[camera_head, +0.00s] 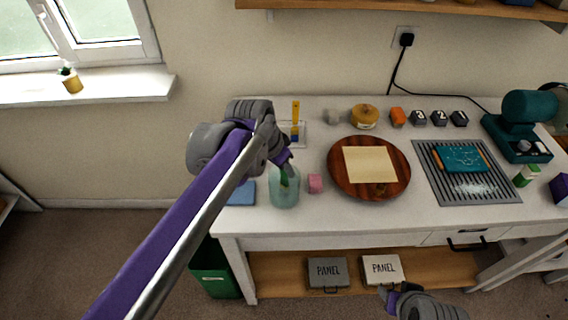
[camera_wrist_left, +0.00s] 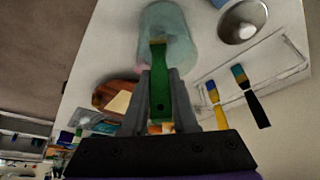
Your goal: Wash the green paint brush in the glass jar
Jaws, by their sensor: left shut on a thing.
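My left gripper (camera_head: 285,165) is shut on the green paint brush (camera_wrist_left: 160,85), near the jar at the table's left front. In the left wrist view the brush points away from the fingers, its bristle end overlapping the glass jar (camera_wrist_left: 168,25). In the head view the pale teal glass jar (camera_head: 285,196) stands upright, and the green brush (camera_head: 284,178) shows at its mouth. I cannot tell how deep the bristles are or whether they touch the jar. My right gripper (camera_head: 389,297) is low at the bottom edge, in front of the table; its opening is unclear.
A round wooden board (camera_head: 340,185) with paper is further right. Other brushes lie on a white tray (camera_wrist_left: 291,70) behind. A slatted grey mat (camera_head: 430,180) lies right.

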